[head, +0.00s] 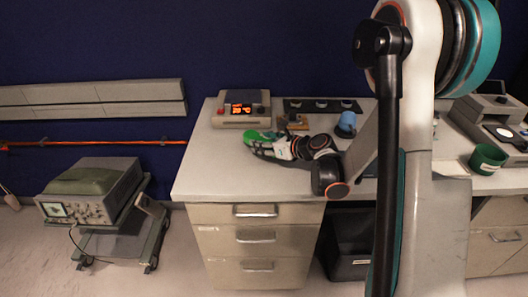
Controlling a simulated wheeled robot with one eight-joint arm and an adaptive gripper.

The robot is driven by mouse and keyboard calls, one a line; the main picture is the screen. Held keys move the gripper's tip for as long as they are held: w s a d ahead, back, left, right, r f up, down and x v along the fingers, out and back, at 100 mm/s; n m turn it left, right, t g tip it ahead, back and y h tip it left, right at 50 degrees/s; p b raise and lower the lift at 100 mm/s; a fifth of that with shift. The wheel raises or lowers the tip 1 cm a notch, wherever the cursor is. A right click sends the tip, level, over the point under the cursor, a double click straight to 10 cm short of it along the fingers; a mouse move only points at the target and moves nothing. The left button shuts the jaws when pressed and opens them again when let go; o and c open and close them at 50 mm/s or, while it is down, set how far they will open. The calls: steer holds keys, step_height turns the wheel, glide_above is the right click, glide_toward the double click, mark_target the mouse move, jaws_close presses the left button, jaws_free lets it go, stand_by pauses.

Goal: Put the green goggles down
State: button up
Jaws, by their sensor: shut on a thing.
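The green goggles (252,139) show as a small green shape at the tip of my gripper (259,146), over the left part of the grey worktop (205,165). My gripper is shut on the goggles, and its fingers and wrist hide part of them. I cannot tell whether the goggles touch the worktop or hang just above it.
A device with an orange lit display (241,109) stands behind the gripper. A black panel with knobs (322,105), a blue round object (346,124) and a green cup (487,158) are to the right. The worktop's front left is clear. An oscilloscope (92,190) stands on a cart at left.

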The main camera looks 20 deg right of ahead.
steer(key=shift+f+b, duration=0.35)
steer(key=shift+f, duration=1.1)
steer(key=shift+f, duration=0.1)
steer(key=shift+f, duration=0.1)
steer(key=o, duration=1.1)
steer(key=shift+c, duration=0.2)
steer(key=shift+r, duration=0.2)
steer(key=shift+s+d+r, duration=0.15)
steer(key=p+v, duration=0.3)
steer(key=v, duration=0.8)
steer(key=shift+s+d+r, duration=0.1)
steer(key=shift+s+r, duration=0.05)
steer(key=shift+s, duration=0.1)
